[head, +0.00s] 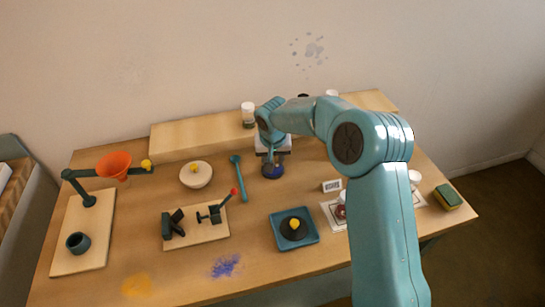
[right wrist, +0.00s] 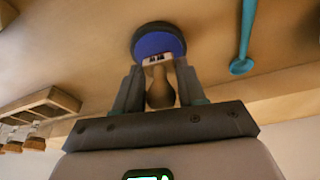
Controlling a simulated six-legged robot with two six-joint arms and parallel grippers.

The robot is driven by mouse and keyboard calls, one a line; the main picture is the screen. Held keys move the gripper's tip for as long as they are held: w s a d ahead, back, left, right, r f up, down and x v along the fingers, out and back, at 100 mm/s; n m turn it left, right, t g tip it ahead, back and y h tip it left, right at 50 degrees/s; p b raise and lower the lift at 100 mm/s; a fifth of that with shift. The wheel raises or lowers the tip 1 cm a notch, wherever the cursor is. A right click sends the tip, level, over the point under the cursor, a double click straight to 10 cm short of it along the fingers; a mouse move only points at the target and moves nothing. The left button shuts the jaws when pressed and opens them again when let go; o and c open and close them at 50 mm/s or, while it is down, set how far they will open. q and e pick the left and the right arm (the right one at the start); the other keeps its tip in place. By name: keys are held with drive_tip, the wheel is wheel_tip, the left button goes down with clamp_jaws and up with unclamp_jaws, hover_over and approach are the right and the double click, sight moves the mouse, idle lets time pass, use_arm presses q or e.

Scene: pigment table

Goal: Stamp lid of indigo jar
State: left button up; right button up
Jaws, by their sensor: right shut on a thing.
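My right gripper (head: 272,155) is shut on a stamp with a brown wooden handle (right wrist: 160,90); its pale head with dark marks (right wrist: 156,59) points at a round blue pad in a dark rim (right wrist: 158,40). The pad also shows in the head view (head: 272,171), just under the gripper. I cannot tell whether the stamp touches it. White-lidded jars stand on the back shelf (head: 248,109) and at the right (head: 414,176). I cannot tell which holds indigo; my arm hides part of that area. My left gripper is out of view.
A blue tray (head: 312,240) with a dark round piece, a small sign (head: 332,186) and a sponge (head: 448,197) lie to the right. A teal spoon (head: 238,170), white bowl (head: 196,182) and funnel stand (head: 88,200) lie to the left.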

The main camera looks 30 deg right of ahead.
drive_tip(key=shift+f+b, duration=0.5)
drive_tip(key=shift+f, duration=0.05)
idle(0.7)
idle(1.6)
drive_tip(key=shift+r+p, duration=0.3)
drive_tip(key=shift+r, duration=0.55)
drive_tip(key=shift+r+p, duration=1.5)
drive_tip(key=shift+r, duration=1.2)
drive_tip(key=shift+c, duration=0.6)
drive_tip(key=shift+f, duration=0.1)
drive_tip(key=shift+s+d+m, duration=0.1)
drive_tip(key=shift+s+m, duration=0.1)
drive_tip(key=shift+m, duration=0.2)
